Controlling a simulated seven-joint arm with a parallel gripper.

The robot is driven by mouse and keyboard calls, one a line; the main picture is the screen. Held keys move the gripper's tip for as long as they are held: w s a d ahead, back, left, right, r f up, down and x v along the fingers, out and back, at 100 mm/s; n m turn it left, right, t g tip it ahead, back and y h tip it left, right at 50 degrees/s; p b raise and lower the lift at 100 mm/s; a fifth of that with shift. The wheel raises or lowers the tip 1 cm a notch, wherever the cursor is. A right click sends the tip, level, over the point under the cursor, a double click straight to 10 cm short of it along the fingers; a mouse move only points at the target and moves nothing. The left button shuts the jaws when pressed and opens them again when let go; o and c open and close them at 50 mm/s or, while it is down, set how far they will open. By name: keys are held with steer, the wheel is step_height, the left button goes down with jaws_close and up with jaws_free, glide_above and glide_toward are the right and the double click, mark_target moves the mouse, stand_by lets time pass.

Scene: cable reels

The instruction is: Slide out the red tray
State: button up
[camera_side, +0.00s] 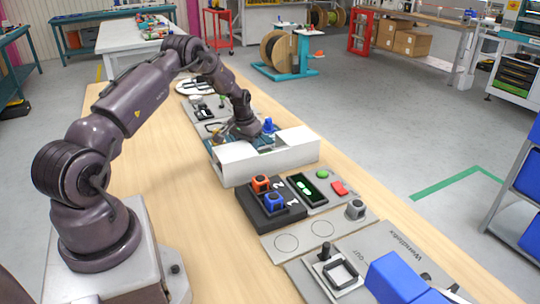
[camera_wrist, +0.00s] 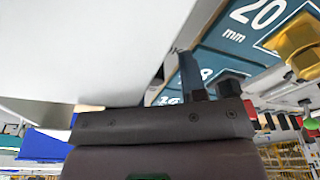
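I cannot make out a red tray in either view. A white box-like housing (camera_side: 262,158) stands on the bench in the side view, its near wall towards the camera. My gripper (camera_side: 246,136) is low behind this wall, beside a teal panel (camera_side: 262,143); its fingertips are hidden there. In the wrist view, dark finger parts of my gripper (camera_wrist: 190,72) point up beside a white surface (camera_wrist: 90,45) and the teal panel (camera_wrist: 232,48) marked "20 mm". A gold hex piece (camera_wrist: 298,42) sits on the panel. The gap between the fingers and anything held cannot be made out.
A blue knob-like piece (camera_side: 269,125) stands by the gripper. Nearer are a black block (camera_side: 273,211) with orange and blue cubes, a red button (camera_side: 339,188), a green button (camera_side: 322,173) and a large blue block (camera_side: 395,279). The wooden bench left of the housing is clear.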

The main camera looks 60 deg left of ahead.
steer(key=shift+w+d, duration=0.2)
steer(key=shift+d, duration=0.15)
steer(key=shift+r, duration=0.3)
step_height(320, 180, up, 6)
steer(key=shift+a+r, duration=0.1)
steer(key=shift+r, duration=0.15)
